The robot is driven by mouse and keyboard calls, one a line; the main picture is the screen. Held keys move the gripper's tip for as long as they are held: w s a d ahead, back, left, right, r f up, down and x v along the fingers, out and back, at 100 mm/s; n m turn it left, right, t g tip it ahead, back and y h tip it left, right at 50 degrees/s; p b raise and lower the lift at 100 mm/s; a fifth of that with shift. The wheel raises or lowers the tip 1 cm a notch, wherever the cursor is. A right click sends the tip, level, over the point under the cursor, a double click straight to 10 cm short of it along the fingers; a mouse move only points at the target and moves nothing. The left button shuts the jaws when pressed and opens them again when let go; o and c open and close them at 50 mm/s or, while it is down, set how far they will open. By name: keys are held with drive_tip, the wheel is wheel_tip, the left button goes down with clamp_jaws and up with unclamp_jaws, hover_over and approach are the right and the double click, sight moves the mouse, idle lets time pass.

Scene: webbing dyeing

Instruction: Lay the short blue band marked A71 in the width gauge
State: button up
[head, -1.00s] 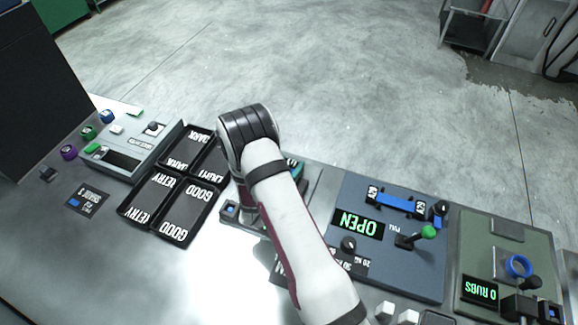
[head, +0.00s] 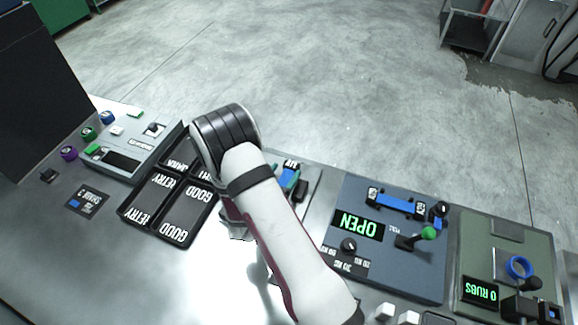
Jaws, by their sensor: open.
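Another blue band (head: 398,204) lies across the blue machine between two dark holders. I cannot identify the width gauge for certain.
Black trays (head: 167,240) marked GOOD and RETRY stand left of my arm. A grey device (head: 148,140) with a dark display stands farther left, near coloured rolls. The blue machine (head: 415,275) reads OPEN and has a green-knobbed lever. A green machine (head: 470,250) reads 0 RUBS.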

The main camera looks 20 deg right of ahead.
drive_tip(key=v, duration=0.6)
drive_tip(key=shift+s+a+r, duration=0.1)
drive_tip(key=shift+s+a, duration=0.1)
drive_tip(key=shift+s+a+r, duration=0.1)
drive_tip(key=shift+s+r, duration=0.05)
drive_tip(key=shift+s, duration=0.05)
drive_tip(key=s+d+r+m+g+h, duration=0.3)
drive_tip(key=s+d+r+m+g, duration=0.5)
drive_tip(key=s+r+m, duration=0.4)
drive_tip(key=s+r+m+g+y, duration=0.2)
drive_tip(key=s+m+g, duration=0.1)
drive_tip(key=s+m, duration=0.4)
drive_tip(key=s+a+r+m+y, duration=0.1)
drive_tip(key=s+a+m+y, duration=0.3)
drive_tip(key=a+m+y, duration=0.2)
drive_tip(key=s+a+r+m+t+y, duration=0.1)
drive_tip(key=s+a+m+y, duration=0.2)
drive_tip(key=a+m+y, duration=0.3)
drive_tip(key=a+m, duration=0.1)
drive_tip(key=a, duration=0.3)
drive_tip(key=shift+s+a+m, duration=0.3)
drive_tip(key=shift+s, duration=0.1)
